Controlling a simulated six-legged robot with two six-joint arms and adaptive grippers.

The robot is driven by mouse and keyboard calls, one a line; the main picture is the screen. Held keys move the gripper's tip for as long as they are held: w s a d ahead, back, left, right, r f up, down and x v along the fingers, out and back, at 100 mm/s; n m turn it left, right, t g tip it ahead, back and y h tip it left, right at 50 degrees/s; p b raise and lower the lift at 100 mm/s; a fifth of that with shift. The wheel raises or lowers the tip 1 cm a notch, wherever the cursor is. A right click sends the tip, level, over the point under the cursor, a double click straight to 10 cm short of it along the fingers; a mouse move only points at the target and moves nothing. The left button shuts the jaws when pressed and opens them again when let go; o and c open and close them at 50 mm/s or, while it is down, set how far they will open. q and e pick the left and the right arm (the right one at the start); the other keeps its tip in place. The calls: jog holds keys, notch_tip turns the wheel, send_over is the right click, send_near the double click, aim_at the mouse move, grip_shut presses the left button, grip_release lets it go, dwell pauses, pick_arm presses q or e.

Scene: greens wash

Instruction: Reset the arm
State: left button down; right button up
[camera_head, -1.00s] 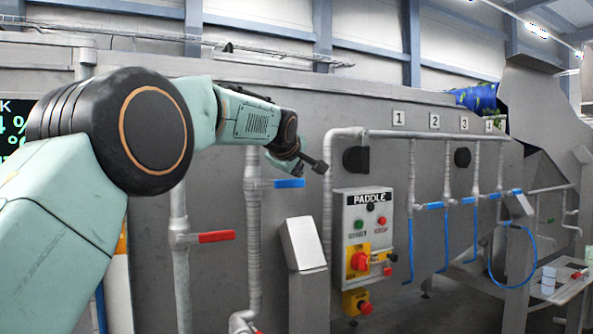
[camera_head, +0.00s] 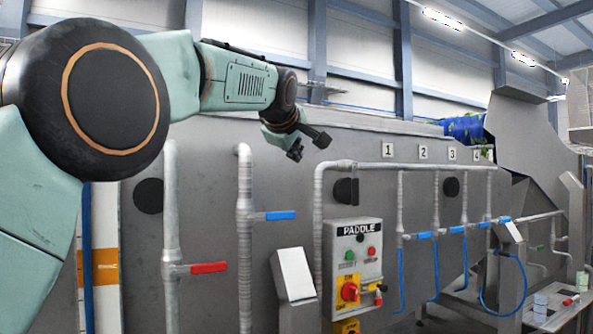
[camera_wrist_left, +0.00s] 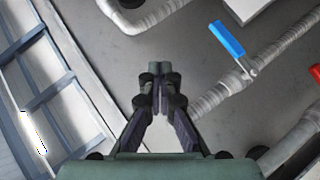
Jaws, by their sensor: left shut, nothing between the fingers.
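My left arm comes in from the left in the head view. Its gripper (camera_head: 308,145) is raised in front of the upper part of the grey metal wash tank (camera_head: 215,150), above the blue valve handle (camera_head: 281,216). In the left wrist view the two fingers (camera_wrist_left: 153,75) are together at the tips with nothing between them. The blue handle also shows there (camera_wrist_left: 228,41), to the right of the fingers and apart from them. My right gripper is in neither view.
A PADDLE control box (camera_head: 357,262) with buttons and a red knob stands right of the pipes. A red valve handle (camera_head: 208,268) is at lower left. Numbered pipes with blue handles (camera_head: 457,229) run along the right. A small table (camera_head: 562,314) is at far right.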

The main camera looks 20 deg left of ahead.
pick_arm(q)
jog(key=w+d+m, duration=0.1)
jog(key=w+m, duration=0.2)
jog(key=w, duration=0.1)
jog(key=d+f+m+h+b, duration=0.3)
jog(key=f+m, duration=0.5)
jog(key=f, duration=2.6)
jog(key=s+f+m+g+b, duration=0.15)
jog(key=s+f, duration=0.35)
jog(key=f, duration=0.5)
jog(key=s+d+f+g+b, duration=0.1)
jog(key=s+f+b, duration=0.3)
jog(key=f, duration=0.5)
jog(key=s+f+m+g+b, duration=0.1)
jog(key=s+f+g, duration=0.1)
jog(key=s+f, duration=0.6)
jog(key=s+f+g+b, duration=0.4)
jog(key=s+f+b, duration=0.1)
jog(key=s+f, duration=1.1)
jog(key=s+f+g+b, duration=0.4)
jog(key=s+f+b, duration=0.2)
jog(key=s+f, duration=1)
jog(key=s, duration=0.7)
jog(key=shift+f+m+y, duration=0.25)
jog(key=shift+m+y, duration=0.1)
jog(key=shift+y, duration=0.05)
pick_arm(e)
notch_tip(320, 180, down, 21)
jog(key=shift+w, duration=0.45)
